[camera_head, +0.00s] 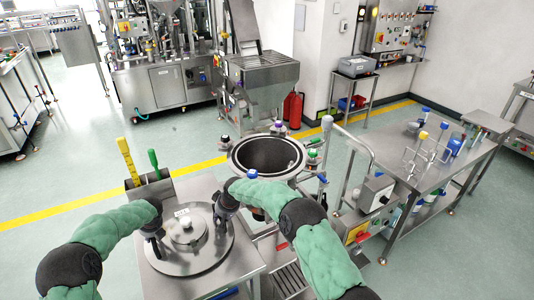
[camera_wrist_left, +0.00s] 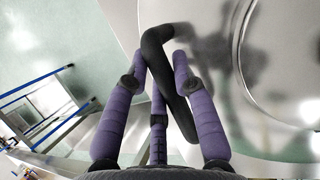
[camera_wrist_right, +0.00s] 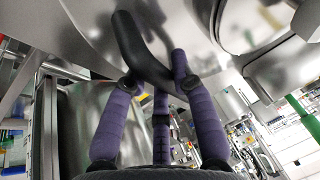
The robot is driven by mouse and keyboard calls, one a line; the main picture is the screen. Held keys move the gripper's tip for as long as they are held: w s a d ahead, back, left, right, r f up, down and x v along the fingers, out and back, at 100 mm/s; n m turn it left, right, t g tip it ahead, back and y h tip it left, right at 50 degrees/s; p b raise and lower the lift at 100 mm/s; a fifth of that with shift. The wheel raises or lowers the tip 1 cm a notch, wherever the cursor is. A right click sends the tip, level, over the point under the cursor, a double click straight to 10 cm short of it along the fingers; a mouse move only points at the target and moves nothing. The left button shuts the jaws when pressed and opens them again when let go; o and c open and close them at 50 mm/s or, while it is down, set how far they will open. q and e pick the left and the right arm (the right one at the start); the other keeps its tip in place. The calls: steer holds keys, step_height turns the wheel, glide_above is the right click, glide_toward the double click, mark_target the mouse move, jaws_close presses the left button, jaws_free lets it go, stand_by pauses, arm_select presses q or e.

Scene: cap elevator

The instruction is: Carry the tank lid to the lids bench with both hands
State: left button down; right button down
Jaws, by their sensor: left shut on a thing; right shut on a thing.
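The tank lid (camera_head: 185,264) is a round steel disc with a pale central knob and a small label, over a steel bench (camera_head: 180,290) at the front. My left gripper (camera_head: 154,242) is shut on the lid's left handle, a dark bar that shows between purple fingers in the left wrist view (camera_wrist_left: 160,58). My right gripper (camera_head: 221,214) is shut on the right handle, also dark in the right wrist view (camera_wrist_right: 132,42). I cannot tell whether the lid touches the bench top. The open tank (camera_head: 268,155) stands just behind and right, its dark inside showing.
A steel holder (camera_head: 150,188) with yellow- and green-handled tools stands at the bench's back left. A control box (camera_head: 375,193) and a steel bench (camera_head: 425,160) with bottles are on the right. Open floor lies behind, with a yellow line.

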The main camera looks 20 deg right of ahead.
arm_select(q)
steer(key=shift+w+r, duration=0.15)
steer(key=shift+r, duration=0.1)
arm_select(e)
steer(key=shift+w+r, duration=0.2)
steer(key=shift+r, duration=0.05)
arm_select(q)
steer(key=c, duration=1)
jaws_free()
steer(key=shift+o, duration=0.2)
steer(key=shift+f, duration=0.1)
steer(key=shift+s+f, duration=0.25)
steer(key=shift+s, duration=0.05)
arm_select(e)
steer(key=c, duration=1.1)
jaws_free()
steer(key=shift+s+f, duration=0.25)
steer(key=shift+o, duration=0.7)
arm_select(q)
steer(key=shift+r, duration=0.1)
steer(key=shift+r, duration=0.15)
arm_select(e)
steer(key=shift+r, duration=0.15)
